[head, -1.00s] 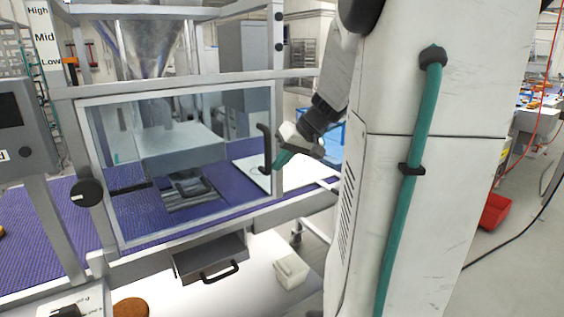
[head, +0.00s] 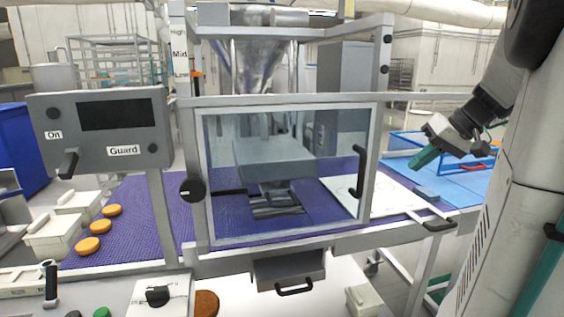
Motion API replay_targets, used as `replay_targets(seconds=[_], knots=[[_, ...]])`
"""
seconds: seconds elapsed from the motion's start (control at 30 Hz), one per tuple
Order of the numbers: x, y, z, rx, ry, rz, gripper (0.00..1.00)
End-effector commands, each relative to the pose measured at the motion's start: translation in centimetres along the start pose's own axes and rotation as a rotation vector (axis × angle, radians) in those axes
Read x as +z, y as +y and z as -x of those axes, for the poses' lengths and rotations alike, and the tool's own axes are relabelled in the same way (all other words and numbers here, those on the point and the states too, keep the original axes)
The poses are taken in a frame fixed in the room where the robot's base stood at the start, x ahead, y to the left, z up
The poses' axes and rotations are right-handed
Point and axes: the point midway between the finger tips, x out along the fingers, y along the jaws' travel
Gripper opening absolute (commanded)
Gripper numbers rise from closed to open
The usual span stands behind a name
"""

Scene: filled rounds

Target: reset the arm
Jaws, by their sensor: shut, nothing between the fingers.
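My gripper (head: 424,159) is at the right, with its teal fingers pointing down and left. The fingers are closed together with nothing between them. The clear guard door (head: 290,140) is closed in front of the hopper machine.
A purple belt (head: 135,215) runs through the machine, with several orange-brown rounds (head: 88,245) at its left. A control panel (head: 105,130) stands at left. A drawer (head: 290,270) sits below the door. A blue surface (head: 465,180) lies behind my gripper.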

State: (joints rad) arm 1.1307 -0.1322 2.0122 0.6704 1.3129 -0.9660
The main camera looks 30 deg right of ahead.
Motion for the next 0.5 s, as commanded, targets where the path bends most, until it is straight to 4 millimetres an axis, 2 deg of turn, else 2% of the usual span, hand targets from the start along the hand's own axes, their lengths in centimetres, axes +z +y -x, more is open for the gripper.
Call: replay_targets(seconds=[0.13,0.27,0.37,0.5], knots=[[0.0,0.0,-0.1,0.000,0.000,-0.018,0.00],[0.7,0.3,-0.3,0.016,-0.022,-0.116,0.00],[3.0,0.8,-1.3,0.050,-0.081,-0.239,0.00],[6.4,-2.1,-3.5,0.118,-0.191,-0.326,0.00]])
